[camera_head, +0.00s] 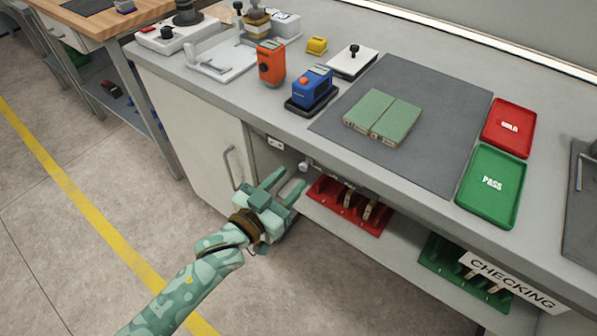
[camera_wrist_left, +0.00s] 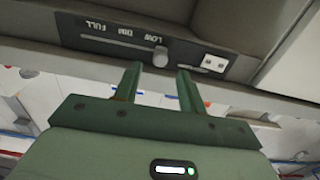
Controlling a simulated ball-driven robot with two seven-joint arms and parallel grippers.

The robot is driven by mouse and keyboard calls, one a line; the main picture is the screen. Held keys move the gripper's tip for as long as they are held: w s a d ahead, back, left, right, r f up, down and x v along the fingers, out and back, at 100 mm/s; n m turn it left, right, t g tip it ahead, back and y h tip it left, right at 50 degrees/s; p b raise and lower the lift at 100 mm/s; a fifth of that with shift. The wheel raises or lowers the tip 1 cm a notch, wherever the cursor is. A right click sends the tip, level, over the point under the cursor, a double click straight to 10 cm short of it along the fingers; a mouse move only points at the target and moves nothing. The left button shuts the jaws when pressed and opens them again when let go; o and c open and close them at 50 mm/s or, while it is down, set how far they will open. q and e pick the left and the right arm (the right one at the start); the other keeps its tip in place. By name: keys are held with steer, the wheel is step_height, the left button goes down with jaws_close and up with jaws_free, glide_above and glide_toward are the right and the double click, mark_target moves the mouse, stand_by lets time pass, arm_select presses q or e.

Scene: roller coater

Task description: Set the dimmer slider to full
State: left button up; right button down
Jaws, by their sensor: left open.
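The dimmer panel (camera_wrist_left: 110,46) is a dark strip under the bench's front edge, with a slot marked FULL, DIM and LOW. The lettering looks upside down in the left wrist view. The grey slider knob (camera_wrist_left: 160,57) sits at the LOW end of the slot. In the head view a round grey knob (camera_head: 305,166) shows below the bench edge. My left gripper (camera_head: 287,182) is open and empty in front of the bench. In the left wrist view its fingertips (camera_wrist_left: 158,71) lie either side of the knob's line, apparently just short of it. My right gripper is out of view.
White USB sockets (camera_wrist_left: 215,63) sit beside the LOW end. The grey bench (camera_head: 225,85) overhangs a cabinet (camera_head: 195,135) and a shelf with a red rack (camera_head: 345,217) and a green rack (camera_head: 440,265). Open floor lies in front.

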mark_target(302, 168)
arm_select(q)
steer(key=b+x, duration=0.1)
steer(key=x, duration=0.3)
steer(key=shift+w, duration=0.1)
